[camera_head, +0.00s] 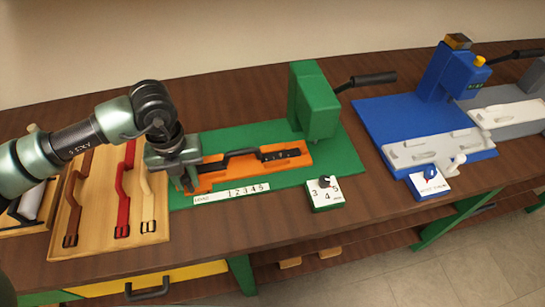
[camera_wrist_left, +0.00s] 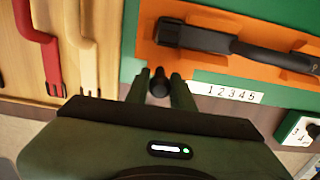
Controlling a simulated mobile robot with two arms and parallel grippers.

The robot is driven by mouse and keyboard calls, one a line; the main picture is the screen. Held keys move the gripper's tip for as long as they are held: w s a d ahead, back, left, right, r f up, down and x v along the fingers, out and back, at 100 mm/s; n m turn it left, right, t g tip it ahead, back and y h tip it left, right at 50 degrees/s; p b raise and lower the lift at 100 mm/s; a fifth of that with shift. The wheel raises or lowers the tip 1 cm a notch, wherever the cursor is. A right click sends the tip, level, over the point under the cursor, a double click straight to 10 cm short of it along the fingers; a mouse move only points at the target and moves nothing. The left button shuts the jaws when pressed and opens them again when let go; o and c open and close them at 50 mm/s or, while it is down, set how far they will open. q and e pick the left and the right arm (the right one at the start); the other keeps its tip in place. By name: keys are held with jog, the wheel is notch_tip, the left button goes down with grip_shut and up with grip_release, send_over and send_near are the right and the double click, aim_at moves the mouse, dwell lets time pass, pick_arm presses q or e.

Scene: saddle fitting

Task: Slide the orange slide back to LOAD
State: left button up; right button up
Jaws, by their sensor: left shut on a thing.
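The orange slide (camera_head: 218,181) lies on the green base plate (camera_head: 182,200) of the green machine, and a black strap with a raised handle (camera_head: 240,155) lies along it. The slide (camera_wrist_left: 152,57) also shows in the left wrist view. My left gripper (camera_head: 187,186) is at the slide's left end, pointing down. In the left wrist view my left gripper (camera_wrist_left: 159,88) is shut on a round black knob (camera_wrist_left: 158,82) at the slide's near edge. A white scale strip (camera_head: 232,194) marked LOAD and 1 to 5 runs along the front. My right gripper is not in view.
The green press head (camera_head: 315,105) with a black lever stands behind the slide's right end. A numbered dial box (camera_head: 325,193) sits at front right. A wooden tray (camera_head: 97,220) with brown, red and cream straps lies left. A blue machine (camera_head: 400,115) stands right.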

pick_arm(q)
jog(key=shift+s+a+b, duration=0.15)
jog(key=shift+a+b, duration=0.05)
jog(key=shift+a, duration=0.3)
jog(key=shift+s+a+b, duration=0.15)
jog(key=shift+a, duration=0.55)
jog(key=shift+a, duration=0.1)
jog(key=shift+o, duration=0.3)
jog(key=shift+a, duration=0.1)
jog(key=o, duration=0.8)
jog(key=shift+s+a, duration=0.2)
jog(key=shift+a, duration=0.05)
jog(key=shift+d, duration=0.2)
jog(key=shift+w+r, duration=0.1)
jog(key=shift+r, duration=0.05)
